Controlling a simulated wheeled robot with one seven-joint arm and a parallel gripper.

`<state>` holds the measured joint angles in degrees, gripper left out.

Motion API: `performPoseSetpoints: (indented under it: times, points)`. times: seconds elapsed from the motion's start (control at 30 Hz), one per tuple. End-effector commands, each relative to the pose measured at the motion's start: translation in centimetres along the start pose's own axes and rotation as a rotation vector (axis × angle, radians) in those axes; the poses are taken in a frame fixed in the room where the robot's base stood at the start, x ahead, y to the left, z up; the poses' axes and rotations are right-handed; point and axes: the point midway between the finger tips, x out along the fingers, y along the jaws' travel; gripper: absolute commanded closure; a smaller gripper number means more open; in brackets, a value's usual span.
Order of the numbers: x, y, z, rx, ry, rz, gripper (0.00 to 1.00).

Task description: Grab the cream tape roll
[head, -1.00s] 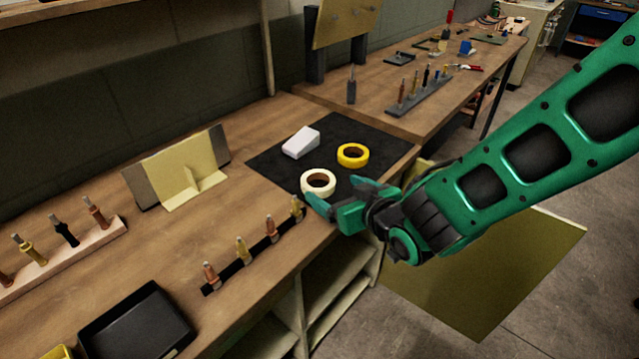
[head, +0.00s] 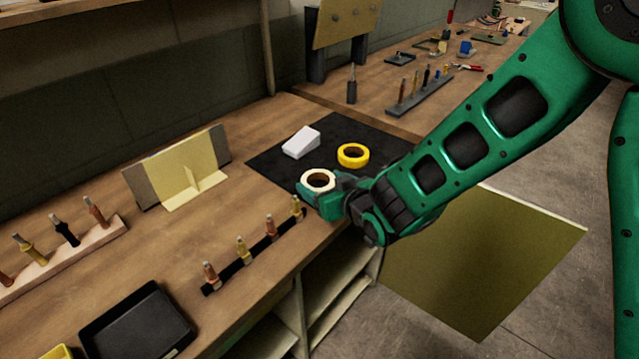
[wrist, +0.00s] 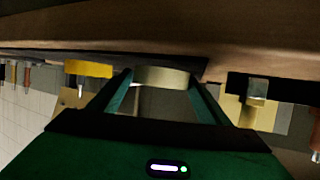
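The cream tape roll (head: 318,179) lies flat at the front edge of the black mat (head: 283,158). My gripper (head: 325,190) reaches in from the right, low over the bench, with its green fingers spread around the near part of the roll. In the wrist view, the cream roll (wrist: 162,77) sits between the two fingertips of my gripper (wrist: 161,88). The fingers are open, one on either side, and any gap to the roll is very small. My near finger hides part of the roll's lower side in the head view.
A yellow tape roll (head: 353,155) lies just behind the cream one. A white wedge-shaped block (head: 301,142) stands on the mat.

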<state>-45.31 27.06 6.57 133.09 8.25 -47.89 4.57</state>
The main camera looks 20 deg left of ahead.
Motion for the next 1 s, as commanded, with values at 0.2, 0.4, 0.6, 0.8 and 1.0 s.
performPoseSetpoints:
  times: [0.2, 0.4, 0.6, 0.8, 1.0]
  points:
    - [0.0, 0.0, 0.0, 0.0, 0.0, 0.0, 0.61]
    - [0.0, 0.0, -0.1, 0.0, 0.001, 0.0, 0.61]
    - [-0.3, 0.0, -0.9, 0.001, 0.004, 0.0, 0.61]
    - [-1.2, 0.1, -3.0, 0.001, 0.004, 0.001, 0.61]
    - [-2.9, -2.8, -5.0, -0.002, 0.004, -0.006, 0.61]
